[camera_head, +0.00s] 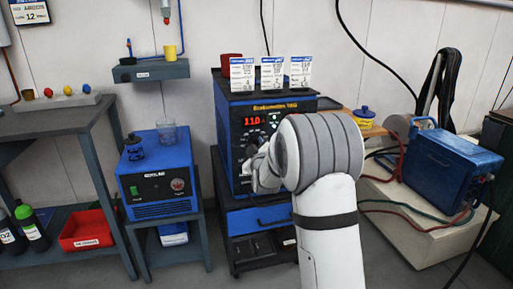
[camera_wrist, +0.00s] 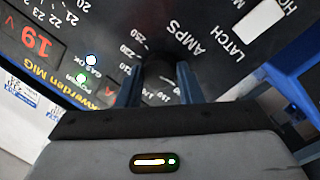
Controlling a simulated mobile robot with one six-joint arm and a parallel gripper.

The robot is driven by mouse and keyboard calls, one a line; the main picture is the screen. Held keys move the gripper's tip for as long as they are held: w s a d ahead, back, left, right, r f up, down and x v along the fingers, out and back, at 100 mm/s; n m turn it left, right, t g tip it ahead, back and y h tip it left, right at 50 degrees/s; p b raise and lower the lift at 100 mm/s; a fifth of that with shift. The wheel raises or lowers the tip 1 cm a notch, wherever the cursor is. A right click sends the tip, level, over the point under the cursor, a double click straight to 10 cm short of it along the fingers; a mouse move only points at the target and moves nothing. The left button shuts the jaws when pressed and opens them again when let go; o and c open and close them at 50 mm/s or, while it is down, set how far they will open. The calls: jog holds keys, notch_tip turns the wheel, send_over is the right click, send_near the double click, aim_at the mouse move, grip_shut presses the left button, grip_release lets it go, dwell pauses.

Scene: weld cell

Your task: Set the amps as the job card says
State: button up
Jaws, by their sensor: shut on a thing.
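The blue welder (camera_head: 233,158) stands in the middle of the head view, with a red display (camera_head: 252,121) that seems to read 110. My gripper (camera_head: 260,165) is at its front panel, and my arm hides part of that panel. In the wrist view, my gripper (camera_wrist: 160,88) is shut on the dark amps knob (camera_wrist: 158,68), one finger on each side.
A second blue unit (camera_head: 158,178) with a glass (camera_head: 166,132) on it stands on a stand at left. A workbench (camera_head: 60,121) is further left. A blue machine (camera_head: 452,163) with red and green cables sits on a pale block at right.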

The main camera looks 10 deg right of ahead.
jog(key=m+b, duration=0.3)
jog(key=m, duration=0.3)
jog(key=shift+g, duration=0.4)
jog(key=m+y+b, duration=0.1)
jog(key=m, duration=0.1)
jog(key=shift+r+m, duration=0.1)
jog(key=shift+m, duration=0.3)
jog(key=m, duration=0.3)
jog(key=shift+d+r+g+y+p, duration=0.1)
jog(key=shift+r+g+y+p, duration=0.05)
jog(key=shift+g+y+p, duration=0.15)
jog(key=m+p, duration=0.4)
jog(key=m, duration=0.1)
jog(key=shift+d+r+y, duration=0.1)
jog(key=shift+r+y, duration=0.1)
jog(key=shift+y, duration=0.2)
jog(key=shift+f+m+y+p, duration=0.2)
jog(key=shift+m+y+p, duration=0.4)
jog(key=shift+m+p, duration=1.55)
jog(key=shift+m, duration=0.25)
